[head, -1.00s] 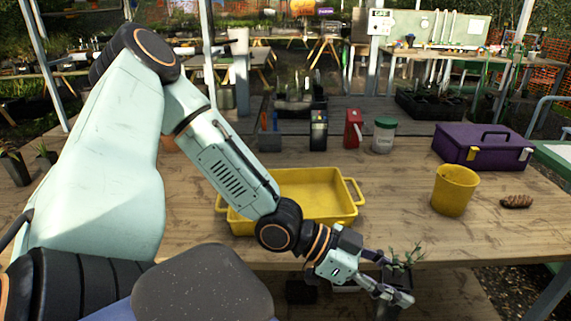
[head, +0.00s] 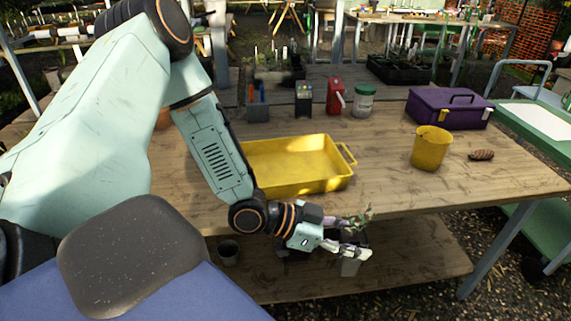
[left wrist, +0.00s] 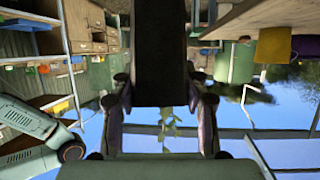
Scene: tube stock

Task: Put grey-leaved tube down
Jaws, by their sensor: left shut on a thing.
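The grey-leaved tube is a dark, slim pot (head: 350,267) with a small grey-green plant (head: 360,217) on top. My left gripper (head: 352,246) is shut on it, just in front of the bench's front edge and above the lower shelf in the picture. The tube looks roughly upright; whether its foot touches anything I cannot tell. In the left wrist view the dark tube (left wrist: 160,50) fills the space between the fingers of the left gripper (left wrist: 162,110), and the leaves (left wrist: 170,127) hang below it in that picture. My right gripper is not in view.
On the bench top (head: 375,195) are a yellow tray (head: 300,186), a yellow pot (head: 430,150), a pine cone (head: 481,155) and a purple toolbox (head: 447,110). The lower shelf (head: 425,265) is bare at its right; a small dark pot (head: 229,253) stands at its left.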

